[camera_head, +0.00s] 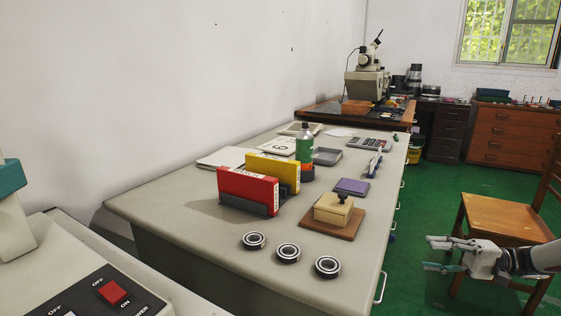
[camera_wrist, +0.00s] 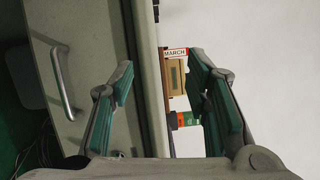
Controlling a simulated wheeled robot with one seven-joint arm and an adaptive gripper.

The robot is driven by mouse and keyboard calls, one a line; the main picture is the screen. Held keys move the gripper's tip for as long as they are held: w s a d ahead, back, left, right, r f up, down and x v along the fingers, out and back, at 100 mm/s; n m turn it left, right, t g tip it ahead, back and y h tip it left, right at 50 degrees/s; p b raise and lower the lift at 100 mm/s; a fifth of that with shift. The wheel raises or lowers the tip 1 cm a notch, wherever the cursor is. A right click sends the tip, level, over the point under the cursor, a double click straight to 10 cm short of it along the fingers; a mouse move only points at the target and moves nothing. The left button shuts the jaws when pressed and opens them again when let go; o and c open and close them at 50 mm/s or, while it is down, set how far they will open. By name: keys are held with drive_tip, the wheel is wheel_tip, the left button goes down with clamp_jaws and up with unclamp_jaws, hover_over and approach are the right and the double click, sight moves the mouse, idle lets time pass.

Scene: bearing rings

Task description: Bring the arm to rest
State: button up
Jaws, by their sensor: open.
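My gripper (camera_head: 430,254) is at the right of the head view, out past the desk's right edge and in front of the wooden chair. Its two fingers are apart with nothing between them. In the wrist view the open fingers (camera_wrist: 160,72) frame the desk's edge, with a drawer handle (camera_wrist: 65,85) at the left. Three bearing rings stand in a slanting row near the desk's front: the left ring (camera_head: 253,241), the middle ring (camera_head: 288,252) and the right ring (camera_head: 327,266).
The grey desk (camera_head: 190,240) also holds a red binder (camera_head: 245,190), a yellow binder (camera_head: 270,170), a green bottle (camera_head: 305,147) and a cream box (camera_head: 333,208) on a wooden board. A wooden chair (camera_head: 505,218) stands close behind my gripper. Green floor lies between desk and chair.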

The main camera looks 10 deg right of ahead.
drive_tip(key=s+a+r+n+g+h+b, duration=0.1)
drive_tip(key=s+a+r+g+h, duration=0.25)
drive_tip(key=a, duration=0.35)
drive_tip(key=s+a+r+n+g+h+b, duration=0.1)
drive_tip(key=s+a+r+g+h+b, duration=0.2)
drive_tip(key=a, duration=0.4)
drive_tip(key=s+a+r+n+g+h, duration=0.1)
drive_tip(key=s+a+r+g+h, duration=0.15)
drive_tip(key=s+a, duration=0.35)
drive_tip(key=s+a+f+t+h+b, duration=0.25)
drive_tip(key=s+h, duration=0.25)
drive_tip(key=s, duration=0.6)
drive_tip(key=s+a+f+t+h+b, duration=0.1)
drive_tip(key=s+f+t+h+b, duration=0.2)
drive_tip(key=s, duration=0.8)
wheel_tip(320, 180, up, 36)
drive_tip(key=n+t+h+p, duration=0.1)
drive_tip(key=t+p, duration=0.2)
drive_tip(key=p, duration=3.2)
drive_tip(key=shift+d, duration=0.2)
drive_tip(key=shift+w, duration=0.1)
